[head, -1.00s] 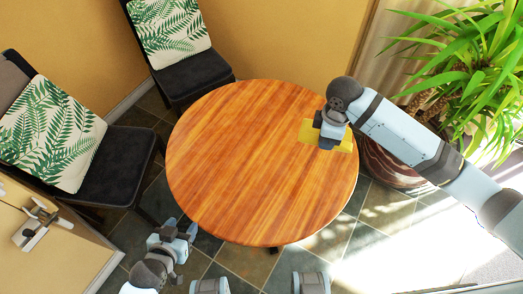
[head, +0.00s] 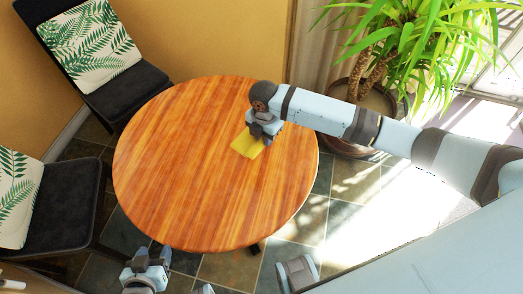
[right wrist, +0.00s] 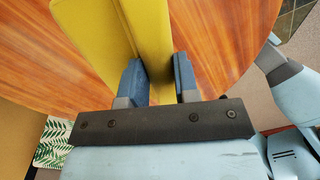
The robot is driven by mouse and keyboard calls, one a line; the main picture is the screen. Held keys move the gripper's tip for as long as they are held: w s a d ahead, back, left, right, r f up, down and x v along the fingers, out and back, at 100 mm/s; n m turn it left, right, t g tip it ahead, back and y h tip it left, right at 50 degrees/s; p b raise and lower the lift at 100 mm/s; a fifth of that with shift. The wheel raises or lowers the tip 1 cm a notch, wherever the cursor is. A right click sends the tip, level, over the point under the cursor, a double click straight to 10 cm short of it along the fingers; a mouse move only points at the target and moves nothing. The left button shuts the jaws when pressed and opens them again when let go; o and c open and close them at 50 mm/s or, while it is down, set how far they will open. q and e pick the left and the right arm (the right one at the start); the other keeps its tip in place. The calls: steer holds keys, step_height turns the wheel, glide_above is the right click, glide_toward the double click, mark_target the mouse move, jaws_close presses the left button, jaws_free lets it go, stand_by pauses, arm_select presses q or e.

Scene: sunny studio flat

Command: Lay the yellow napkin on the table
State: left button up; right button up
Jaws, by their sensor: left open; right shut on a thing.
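The yellow napkin (head: 247,145) is in my right gripper (head: 263,131), over the right part of the round wooden table (head: 195,195). In the right wrist view, the napkin (right wrist: 112,28) runs between the two fingers of the right gripper (right wrist: 160,78), with a fold standing up and a wider part to the left. I cannot tell whether its underside touches the tabletop. My left gripper (head: 152,260) is open and empty, low in front of the table's near edge.
The rest of the tabletop is bare. Two dark chairs with leaf-pattern cushions (head: 90,45) stand at the left and back left. A potted plant (head: 400,40) stands behind my right arm. The floor is dark tile.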

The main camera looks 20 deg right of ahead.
mark_target(264, 157)
step_height(264, 157, down, 8)
steer(key=shift+f+b, duration=0.25)
steer(key=shift+b, duration=0.1)
steer(key=o, duration=0.9)
